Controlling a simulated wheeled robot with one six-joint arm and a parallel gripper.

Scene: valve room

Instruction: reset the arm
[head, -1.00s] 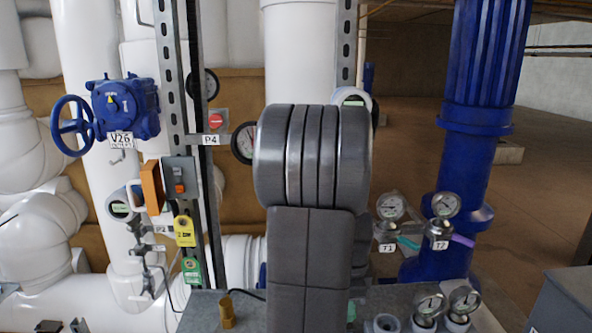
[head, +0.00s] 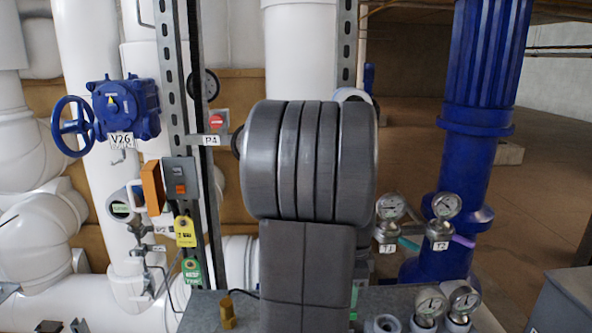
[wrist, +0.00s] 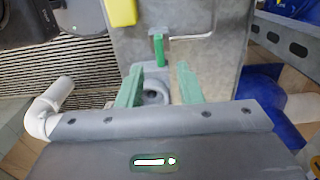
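My arm fills the middle of the head view as a large grey ribbed joint with a grey link below it. A grey round fitting (wrist: 153,92) on the metal bench (wrist: 190,60) shows beyond and between the fingers.
A blue valve V26 (head: 125,108) with a handwheel is at left. A switch box (head: 180,178) with yellow (head: 185,231) and green tags stands on a strut. Gauges T1 (head: 390,207) and T2 (head: 446,206) stand right of my arm, before a blue pipe (head: 478,120). Open floor lies at far right.

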